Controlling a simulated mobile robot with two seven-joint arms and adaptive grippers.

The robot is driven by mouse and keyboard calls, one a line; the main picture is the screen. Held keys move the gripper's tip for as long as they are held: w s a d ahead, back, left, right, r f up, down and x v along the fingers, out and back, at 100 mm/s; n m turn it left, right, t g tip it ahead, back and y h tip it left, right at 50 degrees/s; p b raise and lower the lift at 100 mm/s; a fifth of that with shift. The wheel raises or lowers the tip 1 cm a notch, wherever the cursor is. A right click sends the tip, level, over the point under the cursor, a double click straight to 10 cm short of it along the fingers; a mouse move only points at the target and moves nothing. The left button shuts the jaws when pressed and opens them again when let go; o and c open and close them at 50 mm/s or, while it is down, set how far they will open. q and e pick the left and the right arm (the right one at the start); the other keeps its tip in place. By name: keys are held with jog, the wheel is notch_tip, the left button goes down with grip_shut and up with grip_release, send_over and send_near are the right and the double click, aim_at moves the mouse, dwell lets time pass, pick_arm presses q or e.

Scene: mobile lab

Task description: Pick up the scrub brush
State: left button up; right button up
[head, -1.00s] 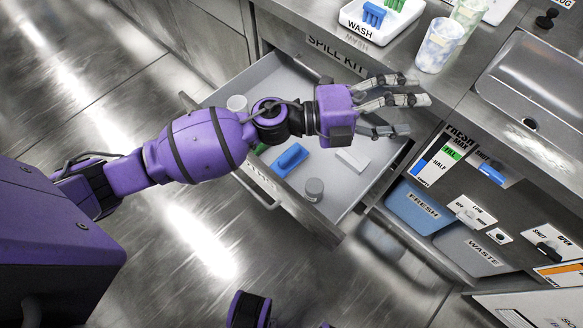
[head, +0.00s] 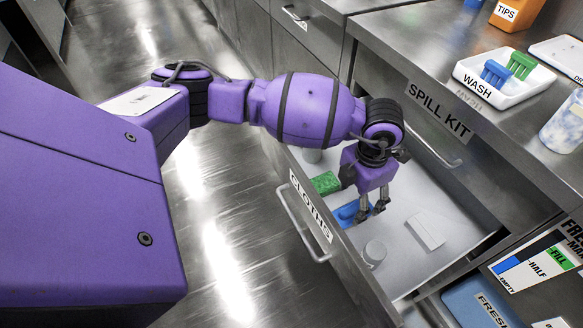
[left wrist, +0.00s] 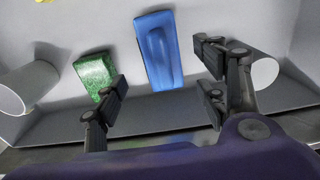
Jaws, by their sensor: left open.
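The scrub brush looks to be the blue block with a raised grip (head: 346,213) lying in the open drawer. It also shows in the left wrist view (left wrist: 158,50), near the drawer's front wall. My left gripper (head: 371,213) points down into the drawer at the brush, partly covering it. In the left wrist view, my left gripper (left wrist: 163,80) has its fingers spread wide and empty, with the brush between and beyond them. My right gripper is not in view.
The open drawer (head: 440,190) also holds a green sponge (head: 326,183), a white block (head: 426,231), a small jar (head: 374,253) and a white cup (left wrist: 28,88). The wash tray (head: 505,97) stands on the counter. Drawer walls stand close around my gripper.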

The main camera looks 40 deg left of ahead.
aim_at(356, 206)
pick_arm(q)
jog(key=f, duration=0.2)
jog(key=f+b, duration=0.1)
jog(key=f, duration=0.1)
jog(key=f+b, duration=0.1)
jog(key=shift+w+d+f, duration=0.2)
jog(key=shift+d+f, duration=0.05)
jog(key=shift+f, duration=0.15)
jog(key=shift+r, duration=0.1)
jog(key=c, duration=1.3)
jog(key=shift+r+p, duration=1.55)
jog(key=shift+r, duration=3.55)
